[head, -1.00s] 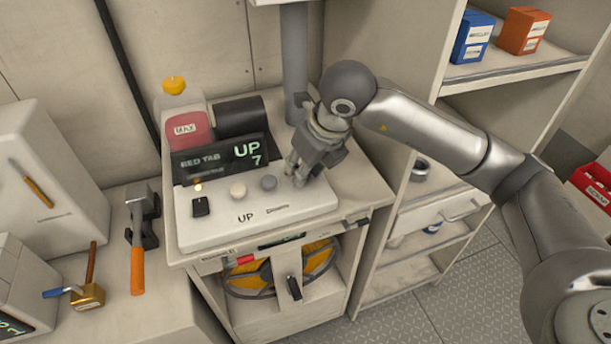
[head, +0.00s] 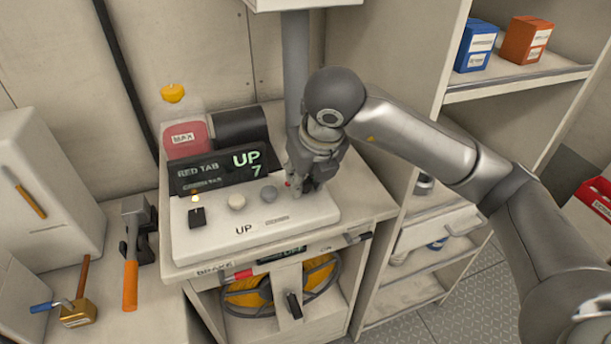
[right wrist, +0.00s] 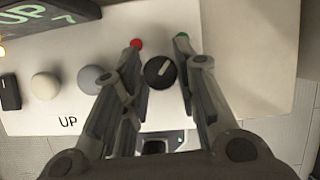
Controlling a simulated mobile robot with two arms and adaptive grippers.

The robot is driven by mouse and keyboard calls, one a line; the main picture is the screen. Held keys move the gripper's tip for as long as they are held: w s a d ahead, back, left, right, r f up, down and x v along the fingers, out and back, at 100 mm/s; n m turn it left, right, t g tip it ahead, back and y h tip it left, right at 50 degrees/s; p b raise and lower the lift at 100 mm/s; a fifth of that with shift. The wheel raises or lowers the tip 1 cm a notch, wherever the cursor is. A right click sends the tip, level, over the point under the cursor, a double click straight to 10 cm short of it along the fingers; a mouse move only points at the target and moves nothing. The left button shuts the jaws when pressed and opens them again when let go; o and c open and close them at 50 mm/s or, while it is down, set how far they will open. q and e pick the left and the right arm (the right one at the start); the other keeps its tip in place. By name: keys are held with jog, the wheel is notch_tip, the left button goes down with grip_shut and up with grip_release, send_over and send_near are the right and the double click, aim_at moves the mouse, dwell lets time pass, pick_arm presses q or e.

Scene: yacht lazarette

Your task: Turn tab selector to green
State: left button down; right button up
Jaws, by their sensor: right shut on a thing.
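The tab selector is a round black knob with a white pointer line (right wrist: 160,72), seen in the right wrist view. A red dot (right wrist: 136,43) lies to its upper left and a green dot (right wrist: 181,36) to its upper right. The pointer line slants up and to the right. My right gripper (right wrist: 160,55) is shut on the selector, one finger on each side. In the head view the right gripper (head: 299,190) hides the knob at the right end of the white panel (head: 290,222). The display (head: 222,168) reads "RED TAB", "UP" and 7. My left gripper is not in view.
Two round buttons, cream (head: 237,201) and grey (head: 268,194), and a black switch (head: 196,217) are on the panel's left. A grey post (head: 296,70) stands behind the gripper. Shelves (head: 425,245) stand to the right.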

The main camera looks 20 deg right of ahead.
jog(key=o, duration=1)
jog(key=v, duration=1.2)
jog(key=shift+d, duration=0.1)
jog(key=shift+s+f, duration=0.1)
